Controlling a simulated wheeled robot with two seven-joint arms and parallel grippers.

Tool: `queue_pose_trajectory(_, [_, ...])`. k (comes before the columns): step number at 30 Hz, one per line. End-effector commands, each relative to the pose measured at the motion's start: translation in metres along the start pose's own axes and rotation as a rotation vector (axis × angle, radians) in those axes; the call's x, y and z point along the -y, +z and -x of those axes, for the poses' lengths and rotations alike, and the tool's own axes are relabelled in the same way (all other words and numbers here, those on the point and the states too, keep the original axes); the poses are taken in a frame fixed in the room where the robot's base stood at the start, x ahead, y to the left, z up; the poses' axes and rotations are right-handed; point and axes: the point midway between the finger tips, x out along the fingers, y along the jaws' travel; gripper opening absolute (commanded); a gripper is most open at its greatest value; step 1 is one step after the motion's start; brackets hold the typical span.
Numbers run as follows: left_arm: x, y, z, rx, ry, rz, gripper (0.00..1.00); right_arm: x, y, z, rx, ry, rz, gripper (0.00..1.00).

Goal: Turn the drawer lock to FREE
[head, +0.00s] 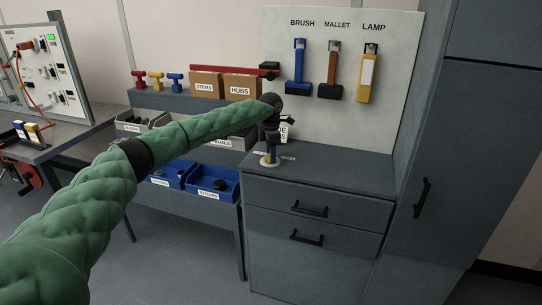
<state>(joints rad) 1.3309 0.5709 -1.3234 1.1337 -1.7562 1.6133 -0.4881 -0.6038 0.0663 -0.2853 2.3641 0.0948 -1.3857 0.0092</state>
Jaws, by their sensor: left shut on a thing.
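The drawer lock (269,162) is a small knob on a pale round base on top of the grey drawer cabinet (340,178), near its left edge. My left gripper (271,148) points down over it and is shut on the knob. The jaws hide most of the knob, so its exact pointing direction cannot be read. Small labels lie on the top beside the base, too small to read. A white sign (284,135) behind the gripper is partly hidden. Both cabinet drawers look closed. My right gripper is not in view.
A board with a hanging brush (298,70), mallet (332,72) and lamp (367,78) stands behind the cabinet. Left are boxes marked STEMS (205,86) and HUBS (242,87), and blue bins (212,184). A tall cabinet (450,150) stands right. The cabinet top's right side is clear.

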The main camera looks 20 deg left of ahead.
Motion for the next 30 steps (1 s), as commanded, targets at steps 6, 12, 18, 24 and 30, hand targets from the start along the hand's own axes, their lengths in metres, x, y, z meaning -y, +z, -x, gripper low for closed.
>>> queue_pose_trajectory(6, [-0.001, -0.001, 0.001, 0.0, 0.001, -0.005, 0.16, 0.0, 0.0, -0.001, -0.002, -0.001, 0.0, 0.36])
queue_pose_trajectory(12, [-0.001, -0.001, 0.001, 0.0, 0.002, -0.005, 0.16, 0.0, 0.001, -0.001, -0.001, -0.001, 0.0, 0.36])
queue_pose_trajectory(18, [-0.001, 0.0, 0.001, 0.0, 0.001, -0.005, 0.61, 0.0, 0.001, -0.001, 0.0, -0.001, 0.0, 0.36])
queue_pose_trajectory(24, [0.0, 0.0, 0.001, 0.0, 0.001, -0.005, 0.61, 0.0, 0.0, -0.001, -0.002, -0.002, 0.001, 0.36])
queue_pose_trajectory(30, [-0.001, 0.0, 0.018, 0.002, 0.002, -0.005, 0.61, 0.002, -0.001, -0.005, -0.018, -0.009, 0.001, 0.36])
